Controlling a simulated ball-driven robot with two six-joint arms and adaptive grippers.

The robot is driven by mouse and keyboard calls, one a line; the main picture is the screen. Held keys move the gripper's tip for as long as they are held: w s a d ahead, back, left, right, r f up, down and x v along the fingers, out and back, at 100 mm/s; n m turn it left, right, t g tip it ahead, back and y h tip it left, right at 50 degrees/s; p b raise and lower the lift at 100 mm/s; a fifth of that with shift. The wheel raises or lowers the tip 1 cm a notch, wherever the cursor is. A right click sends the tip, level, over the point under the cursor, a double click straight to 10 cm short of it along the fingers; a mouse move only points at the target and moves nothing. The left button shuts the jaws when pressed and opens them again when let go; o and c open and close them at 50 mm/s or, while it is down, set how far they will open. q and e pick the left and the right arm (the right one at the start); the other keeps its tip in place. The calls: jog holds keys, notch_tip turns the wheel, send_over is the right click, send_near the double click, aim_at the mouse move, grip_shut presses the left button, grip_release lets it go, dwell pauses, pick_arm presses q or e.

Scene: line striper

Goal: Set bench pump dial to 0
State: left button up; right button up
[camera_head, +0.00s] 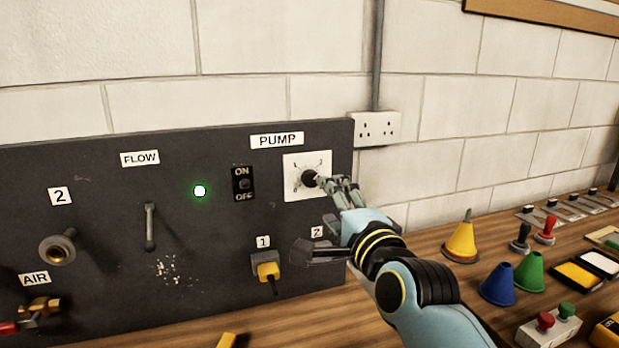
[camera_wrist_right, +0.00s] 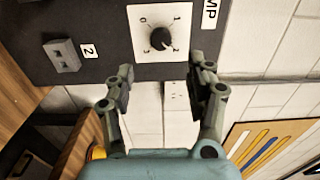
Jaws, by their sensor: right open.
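The pump dial is a black round knob (camera_head: 308,177) on a white square plate (camera_head: 293,190), under the PUMP label on the dark bench panel. In the right wrist view the knob (camera_wrist_right: 160,39) sits on its plate (camera_wrist_right: 136,35) with numbers around it, including 0 and 1. I cannot clearly tell which number its pointer faces. My right gripper (camera_head: 331,184) is in front of the dial, its fingertips overlapping the plate's right side. In the right wrist view the gripper (camera_wrist_right: 160,72) is open and empty, with the knob beyond its fingertips. My left gripper is not in view.
Beside the dial are an ON/OFF switch (camera_head: 244,184) and a lit green lamp (camera_head: 199,191). Cones, including a yellow one (camera_head: 461,240), stand on the wooden bench at right. A wall socket (camera_head: 376,129) is nearby.

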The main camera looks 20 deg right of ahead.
aim_at(312, 181)
jog(key=w, duration=0.1)
jog(key=w+p, duration=0.1)
jog(key=w, duration=0.3)
jog(key=shift+a+r, duration=0.1)
jog(key=shift+r, duration=0.15)
jog(key=w, duration=0.3)
jog(key=shift+f+p, duration=0.15)
jog(key=shift+p, duration=0.25)
jog(key=shift+w, duration=0.65)
jog(key=shift+w+f, duration=0.1)
jog(key=shift+w, duration=0.1)
jog(key=shift+c, duration=0.3)
jog(key=shift+s, duration=0.1)
jog(key=c, duration=0.5)
grip_shut()
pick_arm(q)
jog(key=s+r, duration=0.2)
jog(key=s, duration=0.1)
